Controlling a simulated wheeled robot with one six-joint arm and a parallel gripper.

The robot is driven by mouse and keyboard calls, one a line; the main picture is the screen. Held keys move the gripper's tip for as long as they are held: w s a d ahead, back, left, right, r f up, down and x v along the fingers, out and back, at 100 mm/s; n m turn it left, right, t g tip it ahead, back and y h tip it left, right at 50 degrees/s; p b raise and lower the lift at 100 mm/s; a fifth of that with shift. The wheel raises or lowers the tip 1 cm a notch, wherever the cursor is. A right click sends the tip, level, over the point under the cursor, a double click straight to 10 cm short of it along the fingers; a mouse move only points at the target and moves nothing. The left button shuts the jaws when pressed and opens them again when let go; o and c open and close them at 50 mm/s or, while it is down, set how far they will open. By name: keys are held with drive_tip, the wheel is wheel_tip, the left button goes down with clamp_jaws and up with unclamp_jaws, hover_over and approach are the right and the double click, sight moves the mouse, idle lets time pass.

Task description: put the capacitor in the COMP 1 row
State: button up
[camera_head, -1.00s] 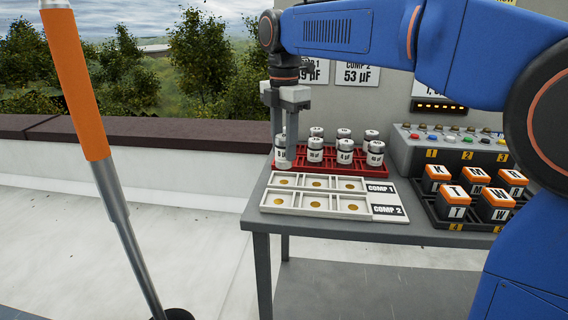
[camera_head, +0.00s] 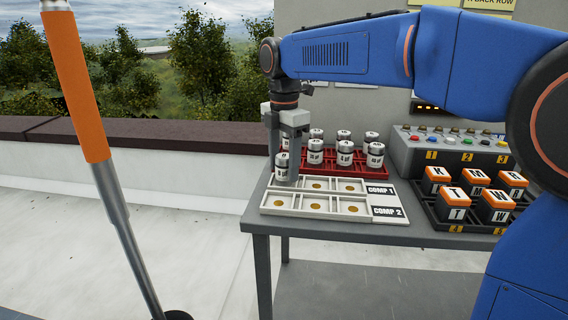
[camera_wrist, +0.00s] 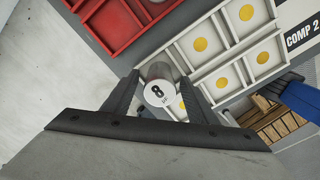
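My gripper (camera_head: 287,177) is shut on a silver-and-white capacitor (camera_head: 281,165), which stands upright between the fingers at the left end of the white tray (camera_head: 385,222). In the wrist view the capacitor (camera_wrist: 159,92) shows its round white top with an "8", between both fingers (camera_wrist: 160,100). It covers the left end of the COMP 1 row, the row nearer the red rack. I cannot tell whether its base touches the tray. The other COMP 1 cells (camera_head: 317,184) show bare gold discs. The COMP 2 row lies in front.
A red rack (camera_head: 318,167) with several capacitors stands behind the tray. To the right are a button box (camera_head: 440,150) and a black tray (camera_head: 452,218) of orange-topped blocks. The table's left edge is close to my gripper.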

drive_tip(key=shift+r, duration=0.1)
wheel_tip(320, 180, up, 12)
idle(0.7)
drive_tip(key=shift+s, duration=0.1)
